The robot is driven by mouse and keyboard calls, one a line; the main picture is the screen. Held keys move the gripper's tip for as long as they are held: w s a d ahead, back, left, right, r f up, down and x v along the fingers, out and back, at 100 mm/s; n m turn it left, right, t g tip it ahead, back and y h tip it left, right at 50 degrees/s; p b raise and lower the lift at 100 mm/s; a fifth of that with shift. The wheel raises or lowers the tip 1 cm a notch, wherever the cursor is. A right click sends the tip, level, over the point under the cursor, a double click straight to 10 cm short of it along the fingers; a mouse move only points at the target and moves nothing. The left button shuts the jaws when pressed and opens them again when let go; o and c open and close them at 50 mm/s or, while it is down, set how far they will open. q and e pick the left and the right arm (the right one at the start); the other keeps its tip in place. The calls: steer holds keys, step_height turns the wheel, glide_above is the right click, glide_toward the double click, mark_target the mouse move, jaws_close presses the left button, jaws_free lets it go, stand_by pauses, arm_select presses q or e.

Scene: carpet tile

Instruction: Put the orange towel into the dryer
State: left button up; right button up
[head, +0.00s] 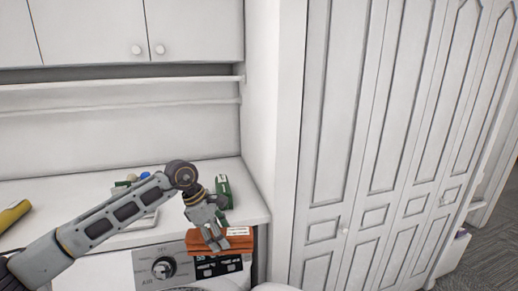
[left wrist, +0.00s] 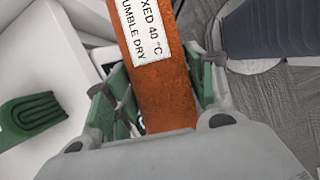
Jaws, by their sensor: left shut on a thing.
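The folded orange towel (head: 196,249) is in my left gripper (head: 217,243), in front of the control panel of a white machine (head: 140,268), likely the dryer, under the counter. In the left wrist view the towel (left wrist: 168,95) runs between the green-padded fingers, with a white label reading 40 °C and tumble dry. The left gripper is shut on it. The machine has a round dial and a dark display, partly covered by the towel. Only the top of its round front shows at the bottom edge, so I cannot tell whether its door is open. My right gripper is not in view.
A green folded item (head: 222,190) lies on the white counter (head: 252,205) behind the gripper. Small items and a yellow item (head: 12,216) lie further left. Wall cabinets (head: 90,30) hang above. Tall white closet doors (head: 375,130) stand at the right.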

mark_target(229, 254)
arm_select(q)
steer(key=m, duration=0.1)
steer(key=s+d+f+m+g, duration=0.1)
steer(key=m, duration=0.1)
steer(key=f+m+g, duration=0.1)
steer(key=shift+s+d+f+m, duration=0.2)
steer(key=shift+s+d+m, duration=0.05)
steer(key=shift+m, duration=0.15)
steer(key=f+m, duration=0.1)
steer(key=m, duration=0.1)
steer(key=s+d+f+m+g+y, duration=0.1)
steer(key=m, duration=0.1)
steer(key=shift+s+d, duration=0.1)
steer(key=shift+s, duration=0.05)
steer(key=shift+s+d+f+m+g+y, duration=0.35)
steer(key=shift+s+f+m+y, duration=0.3)
steer(key=shift+m, duration=1)
steer(key=shift+s+d+f+m+g+y, duration=0.3)
steer(key=shift+s+f+m+y, duration=0.3)
steer(key=shift+m, duration=1.1)
steer(key=shift+s+d+f+m+g+y, duration=0.25)
steer(key=shift+s+d+f+m+y, duration=0.4)
steer(key=shift+m, duration=1)
steer(key=shift+w+a+f, duration=0.15)
steer(key=shift+w+a, duration=0.1)
steer(key=shift+a, duration=0.05)
steer(key=shift+d, duration=0.1)
